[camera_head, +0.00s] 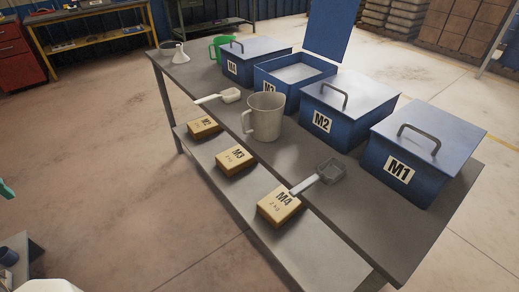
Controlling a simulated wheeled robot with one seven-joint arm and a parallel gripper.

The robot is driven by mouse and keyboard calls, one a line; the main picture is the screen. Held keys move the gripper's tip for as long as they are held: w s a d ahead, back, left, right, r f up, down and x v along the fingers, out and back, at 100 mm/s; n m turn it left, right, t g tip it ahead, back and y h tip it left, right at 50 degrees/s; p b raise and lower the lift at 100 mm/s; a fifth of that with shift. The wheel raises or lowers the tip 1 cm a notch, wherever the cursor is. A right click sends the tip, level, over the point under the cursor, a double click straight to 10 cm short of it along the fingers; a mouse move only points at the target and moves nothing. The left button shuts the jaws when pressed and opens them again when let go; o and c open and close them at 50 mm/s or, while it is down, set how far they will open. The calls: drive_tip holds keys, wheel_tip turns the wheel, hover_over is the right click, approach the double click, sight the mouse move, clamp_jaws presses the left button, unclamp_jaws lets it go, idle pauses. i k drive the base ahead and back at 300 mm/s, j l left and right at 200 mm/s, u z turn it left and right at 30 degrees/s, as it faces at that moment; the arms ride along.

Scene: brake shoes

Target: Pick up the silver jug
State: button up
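The silver jug (268,118) stands upright on the grey metal table (372,205), near its front edge. Its handle is on the left side and its open mouth faces up. It stands in front of the open blue bin M3 (268,84) and hides part of that bin. I cannot make out my gripper in this view, and nothing touches the jug.
Lidded blue bins M4 (240,70), M2 (317,122) and M1 (398,172) line the table. A white scoop (231,95) lies left of the jug, a grey scoop (331,170) right. A green jug (215,50) and funnel (181,57) stand farther left. Labelled blocks (236,160) sit below.

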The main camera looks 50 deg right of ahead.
sight(261, 120)
drive_tip(key=k+j+u, duration=0.15)
drive_tip(key=k, duration=0.25)
drive_tip(key=k+j+u, duration=0.2)
drive_tip(key=k, duration=0.2)
drive_tip(key=k+j+u, duration=0.15)
drive_tip(key=k+j, duration=0.15)
drive_tip(key=k+l+u, duration=0.15)
drive_tip(key=k, duration=0.3)
drive_tip(key=k+l+u, duration=0.2)
drive_tip(key=k, duration=0.25)
drive_tip(key=k+l+u, duration=0.25)
drive_tip(key=k+l, duration=0.15)
drive_tip(key=l, duration=0.2)
drive_tip(key=k+l+u, duration=0.2)
drive_tip(key=k+l, duration=0.25)
drive_tip(key=k+l+u, duration=0.1)
drive_tip(key=l, duration=0.4)
drive_tip(key=k+u, duration=0.05)
